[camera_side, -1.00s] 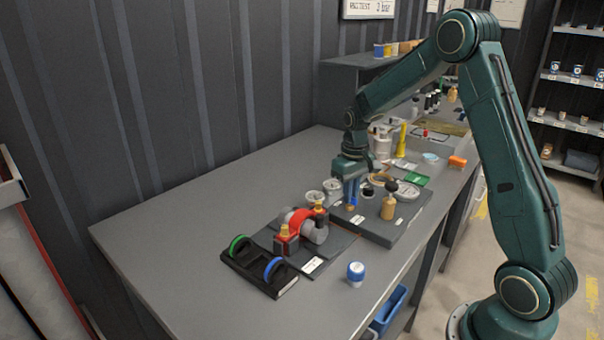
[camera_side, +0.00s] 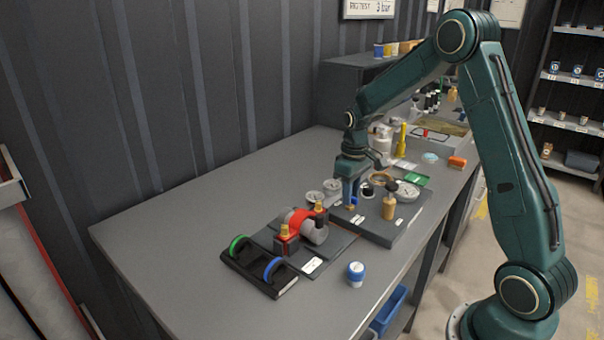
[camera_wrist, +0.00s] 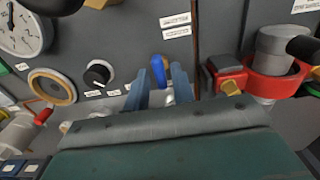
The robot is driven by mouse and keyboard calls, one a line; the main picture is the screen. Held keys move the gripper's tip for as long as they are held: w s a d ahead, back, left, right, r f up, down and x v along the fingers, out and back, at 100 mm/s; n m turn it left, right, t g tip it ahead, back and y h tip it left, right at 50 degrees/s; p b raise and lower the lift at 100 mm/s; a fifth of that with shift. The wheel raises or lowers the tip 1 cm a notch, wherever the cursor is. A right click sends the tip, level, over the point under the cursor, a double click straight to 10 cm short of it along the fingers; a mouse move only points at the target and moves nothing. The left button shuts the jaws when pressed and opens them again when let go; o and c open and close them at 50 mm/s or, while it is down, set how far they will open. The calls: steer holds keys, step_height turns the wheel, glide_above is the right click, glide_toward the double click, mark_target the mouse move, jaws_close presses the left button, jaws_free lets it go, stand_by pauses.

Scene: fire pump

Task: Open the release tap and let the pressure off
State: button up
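The tap with a bright blue handle (camera_wrist: 158,67) shows in the wrist view, beside a white label. I take it to be the release tap. My gripper (camera_wrist: 162,75) has its two blue-grey fingers apart, one on each side of the handle's lower end. I see gaps between handle and fingers, but cannot tell about contact lower down. In the side view my gripper (camera_side: 351,203) points down at the grey panel (camera_side: 392,233), over a small brass fitting. The fingers largely hide the tap there. A dial gauge (camera_wrist: 22,27) shows at the wrist view's upper left; its reading is unclear.
A black knob (camera_wrist: 97,73) and a brass-rimmed round fitting (camera_wrist: 52,86) are left of the tap. The red and grey pump (camera_side: 303,226) stands close by, left in the side view. A blue and white pot (camera_side: 356,273) stands near the front edge. The bench's left end is clear.

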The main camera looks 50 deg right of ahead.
steer(key=shift+o, duration=0.5)
steer(key=shift+r, duration=0.1)
step_height(320, 180, up, 14)
steer(key=shift+f, duration=0.2)
stand_by(0.3)
steer(key=s+a+r+t, duration=0.3)
steer(key=s+a+r, duration=0.4)
steer(key=s+a, duration=0.35)
steer(key=s+a+f+t, duration=0.1)
steer(key=s+a, duration=0.2)
steer(key=s, duration=0.3)
steer(key=s+a+f+t, duration=0.1)
steer(key=s+a, duration=0.3)
steer(key=s, duration=0.3)
steer(key=shift+f+t, duration=0.3)
steer(key=shift+f, duration=0.1)
